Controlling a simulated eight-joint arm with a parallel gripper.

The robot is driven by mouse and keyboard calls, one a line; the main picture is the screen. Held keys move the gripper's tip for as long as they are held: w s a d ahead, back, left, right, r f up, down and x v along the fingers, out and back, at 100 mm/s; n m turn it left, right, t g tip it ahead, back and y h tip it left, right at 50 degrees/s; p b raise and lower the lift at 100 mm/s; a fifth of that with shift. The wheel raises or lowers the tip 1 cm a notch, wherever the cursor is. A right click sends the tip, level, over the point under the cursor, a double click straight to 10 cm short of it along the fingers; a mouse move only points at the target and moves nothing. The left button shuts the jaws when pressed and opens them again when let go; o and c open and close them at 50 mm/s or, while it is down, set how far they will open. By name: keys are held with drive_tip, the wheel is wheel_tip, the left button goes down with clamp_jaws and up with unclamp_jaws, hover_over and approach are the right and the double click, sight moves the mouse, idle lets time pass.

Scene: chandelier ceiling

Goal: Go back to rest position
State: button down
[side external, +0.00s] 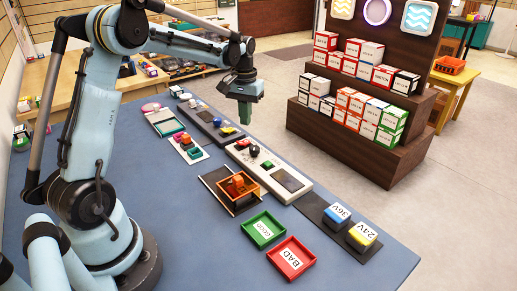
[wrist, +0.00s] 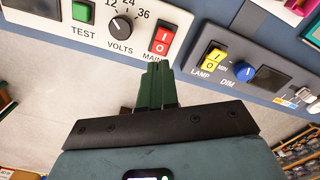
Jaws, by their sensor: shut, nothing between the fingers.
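My gripper (side external: 245,112) hangs in the air above the far part of the blue table (side external: 180,233), pointing down. In the wrist view my gripper (wrist: 158,72) shows its green fingers pressed together, with nothing between them. Below it in the wrist view are a white panel with a VOLTS knob (wrist: 121,27) and a red MAIN switch (wrist: 162,39). To the right there is a dark panel with a yellow LAMP switch (wrist: 213,59) and a blue DIM knob (wrist: 244,72). The fingers touch neither panel as far as I can see.
On the table are a green GOOD tray (side external: 248,240), a red BAD tray (side external: 273,258), a wooden box with orange parts (side external: 228,204), and blue 36V (side external: 338,214) and yellow 24V (side external: 362,234) blocks. A shelf of boxes (side external: 415,150) stands beyond. The table's near middle is clear.

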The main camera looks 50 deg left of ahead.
drive_tip(key=shift+r, duration=0.7)
drive_tip(key=s+d+r+m+t, duration=0.1)
drive_tip(key=s+d+m+t, duration=0.2)
drive_tip(key=s+d, duration=0.4)
drive_tip(key=s+d+r+m+t, duration=0.2)
drive_tip(key=s+d, duration=0.5)
drive_tip(key=d, duration=0.4)
drive_tip(key=shift+d+m+t, duration=0.25)
drive_tip(key=shift+m+t, duration=0.25)
drive_tip(key=shift+t, duration=0.6)
drive_tip(key=c, duration=1.8)
unclamp_jaws()
drive_tip(key=shift+s+r, duration=0.1)
